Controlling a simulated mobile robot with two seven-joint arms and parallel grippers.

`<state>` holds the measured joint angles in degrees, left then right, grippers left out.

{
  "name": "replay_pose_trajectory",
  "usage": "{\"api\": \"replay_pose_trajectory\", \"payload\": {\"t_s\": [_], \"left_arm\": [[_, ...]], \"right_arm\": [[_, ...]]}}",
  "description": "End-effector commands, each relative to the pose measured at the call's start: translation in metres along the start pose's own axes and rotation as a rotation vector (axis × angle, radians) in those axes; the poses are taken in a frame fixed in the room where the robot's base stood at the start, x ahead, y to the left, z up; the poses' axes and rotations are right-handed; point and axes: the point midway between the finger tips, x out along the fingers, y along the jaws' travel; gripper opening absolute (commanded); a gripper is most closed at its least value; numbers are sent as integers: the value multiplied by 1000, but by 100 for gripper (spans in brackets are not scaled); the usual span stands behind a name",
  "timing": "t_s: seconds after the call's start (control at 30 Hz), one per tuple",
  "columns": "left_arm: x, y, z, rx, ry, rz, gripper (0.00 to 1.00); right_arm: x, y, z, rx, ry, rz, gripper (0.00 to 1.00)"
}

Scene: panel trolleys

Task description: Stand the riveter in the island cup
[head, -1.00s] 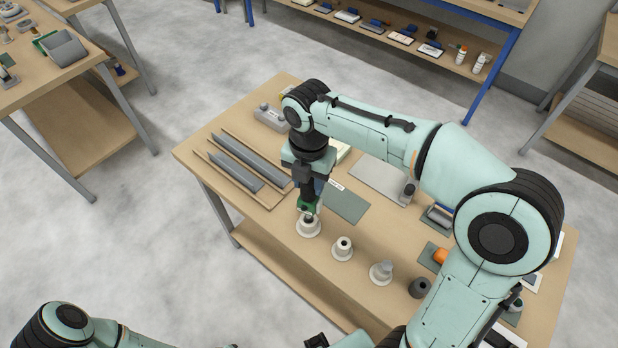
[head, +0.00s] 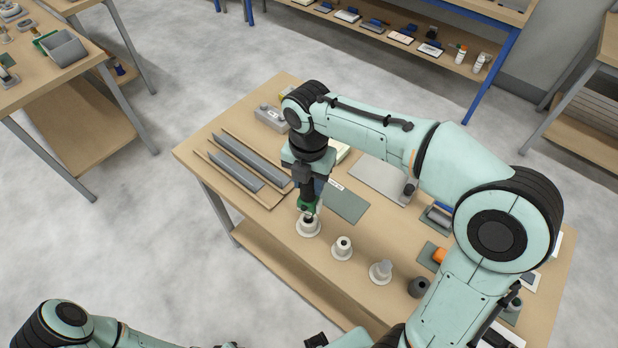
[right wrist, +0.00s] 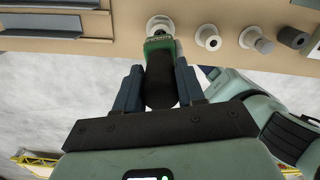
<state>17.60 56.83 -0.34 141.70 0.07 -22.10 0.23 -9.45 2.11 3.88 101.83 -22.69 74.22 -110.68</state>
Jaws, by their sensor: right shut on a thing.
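The riveter (head: 306,203), green with a dark grip, is shut in my right gripper (head: 304,188) in the head view. It is held upright over a white flanged cup (head: 308,228) near the table's front edge. In the right wrist view the riveter (right wrist: 160,78) sits between the two fingers, its green end at the white cup (right wrist: 159,26). The riveter's lower end meets or overlaps the cup's mouth; I cannot tell how deep it is.
Two more pale cups, (head: 342,247) and (head: 381,271), and a dark cup (head: 419,287) stand in a row to the right. Grey panels on a wooden tray (head: 268,198) lie to the left. A grey-green mat (head: 347,205) lies behind the riveter.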

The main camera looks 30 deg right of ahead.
Motion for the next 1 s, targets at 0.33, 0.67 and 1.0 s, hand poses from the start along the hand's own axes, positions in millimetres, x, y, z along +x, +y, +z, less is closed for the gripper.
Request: {"api": "replay_pose_trajectory", "payload": {"t_s": [0.33, 0.67, 1.0], "left_arm": [[1, 0, 0, 0, 0, 0, 43], [6, -3, 3, -2, -4, -1, 43], [11, -6, 5, -3, -8, -3, 43]], "right_arm": [[0, 0, 0, 0, -1, 2, 0], [8, 0, 0, 0, -1, 2, 0], [16, 0, 0, 0, -1, 1, 0]]}}
